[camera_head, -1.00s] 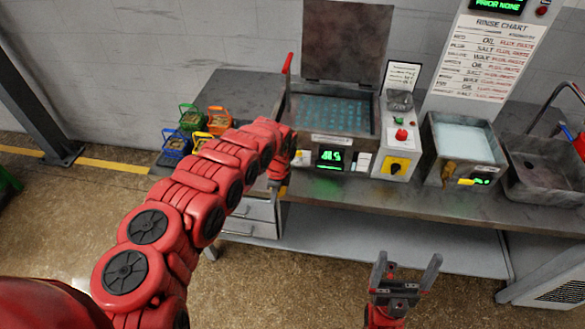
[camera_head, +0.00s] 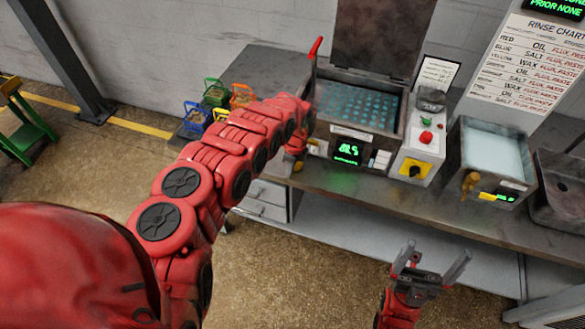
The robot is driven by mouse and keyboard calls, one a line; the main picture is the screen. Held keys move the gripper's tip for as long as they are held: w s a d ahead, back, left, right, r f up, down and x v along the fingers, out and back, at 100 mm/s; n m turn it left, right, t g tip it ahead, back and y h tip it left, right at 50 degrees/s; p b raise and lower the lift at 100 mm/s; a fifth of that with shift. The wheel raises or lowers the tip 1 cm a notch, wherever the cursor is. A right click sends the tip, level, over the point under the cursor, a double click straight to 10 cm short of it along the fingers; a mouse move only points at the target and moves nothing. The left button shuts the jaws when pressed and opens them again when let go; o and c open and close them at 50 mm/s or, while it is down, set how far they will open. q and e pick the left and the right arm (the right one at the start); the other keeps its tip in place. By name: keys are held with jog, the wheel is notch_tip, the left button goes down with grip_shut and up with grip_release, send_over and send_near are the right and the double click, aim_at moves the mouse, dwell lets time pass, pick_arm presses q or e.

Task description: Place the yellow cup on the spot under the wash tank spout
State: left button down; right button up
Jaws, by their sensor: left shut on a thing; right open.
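My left gripper (camera_head: 297,152) is at the front edge of the bench, left of the lidded tank, largely hidden by my own red arm. I cannot make out a marked spot under that spout. My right gripper (camera_head: 428,262) is open and empty, low in front of the bench.
The lidded tank (camera_head: 340,132) has its lid raised and a red lever at its left. A control box (camera_head: 416,150) stands beside it. Several coloured baskets (camera_head: 214,96) sit at the bench's left. A grey basin (camera_head: 562,200) is far right. The bench's front strip (camera_head: 400,195) is clear.

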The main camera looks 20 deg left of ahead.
pick_arm(q)
jog(key=shift+a+f, duration=0.15)
jog(key=shift+f, duration=0.2)
jog(key=c, duration=1.2)
grip_release()
jog(key=shift+w, duration=0.15)
jog(key=shift+o, duration=1.4)
jog(key=shift+r, duration=0.1)
jog(key=shift+d+r, duration=0.1)
jog(key=shift+d, duration=0.15)
jog(key=shift+a+r, duration=0.1)
jog(key=shift+a, duration=0.05)
notch_tip(320, 180, up, 12)
jog(key=d, duration=0.1)
jog(key=shift+s+d, duration=0.2)
jog(key=shift+d, duration=0.05)
